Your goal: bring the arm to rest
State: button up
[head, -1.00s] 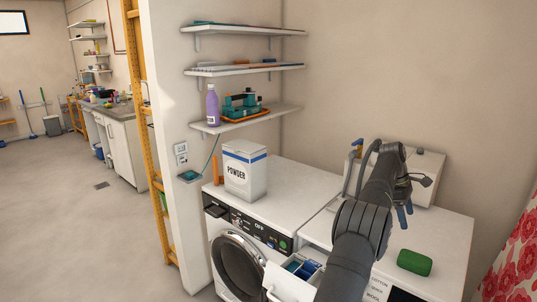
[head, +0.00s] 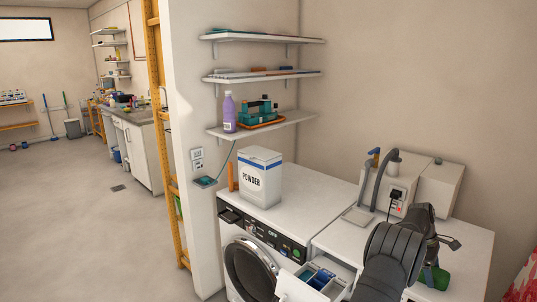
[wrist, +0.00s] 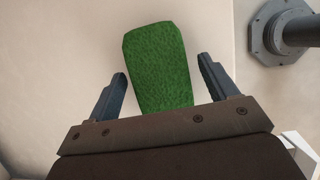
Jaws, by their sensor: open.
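My gripper (head: 431,276) is at the lower right of the head view, over the right-hand white top, with its blue fingers pointing down. In the wrist view my gripper (wrist: 162,70) is open, with its two fingers wide apart. A green block (wrist: 158,62) shows between the fingers there, with a clear gap on each side, and its near end is hidden by the gripper body. The green block (head: 440,279) is partly hidden behind the gripper in the head view. I cannot tell how high the fingers are above it.
A beige box unit (head: 402,180) with a grey hose and a red-lit switch stands behind my arm. A powder box (head: 261,178) stands on the washing machine (head: 262,250), whose detergent drawer (head: 318,278) is pulled out. Shelves (head: 262,126) hang above. A red floral cloth (head: 524,285) is at far right.

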jog(key=shift+w+a+r, duration=0.15)
jog(key=shift+r, duration=0.4)
jog(key=shift+f, duration=0.1)
jog(key=v, duration=1.5)
jog(key=x, duration=1.6)
jog(key=shift+w+r, duration=0.1)
jog(key=shift+r, duration=0.15)
jog(key=v, duration=1.7)
jog(key=s+a+r+m+t, duration=0.4)
jog(key=s+r+m, duration=0.8)
jog(key=m, duration=0.6)
jog(key=shift+s+m+t, duration=0.4)
jog(key=shift+s+t, duration=0.35)
jog(key=shift+t, duration=0.25)
